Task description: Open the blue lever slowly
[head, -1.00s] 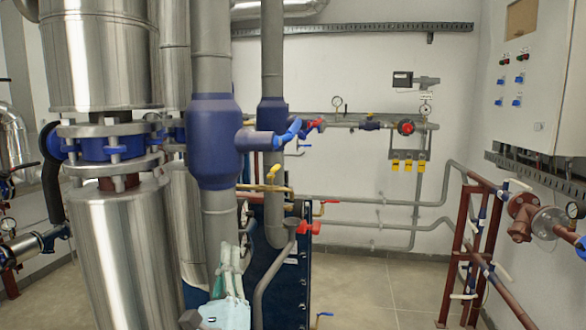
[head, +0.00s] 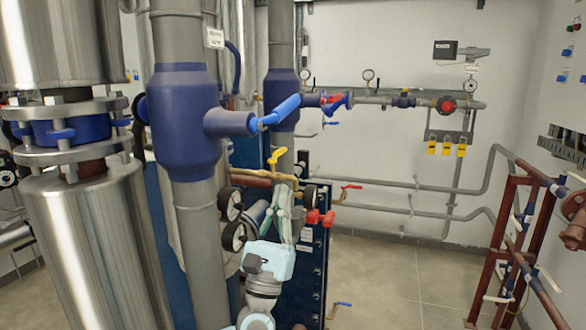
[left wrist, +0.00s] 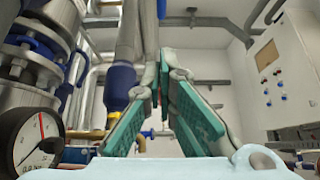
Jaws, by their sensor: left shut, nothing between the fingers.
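The blue lever (head: 280,112) sticks out to the right from the stub of a large blue valve (head: 185,120) on a thick grey vertical pipe. It slants slightly upward to the right. My left gripper (head: 284,192), pale with teal finger pads, points up below the lever and is apart from it. It is shut and empty. In the left wrist view its teal pads (left wrist: 163,95) stand in the middle, with a blue valve body (left wrist: 121,80) behind to the left. I cannot make out the lever for sure there. My right gripper is not in view.
Pressure gauges (head: 232,237) and a yellow-handled pipe (head: 265,177) are close to the left gripper. Red handles (head: 320,217) sit just right of it. A large metal cylinder (head: 95,245) stands at the left.

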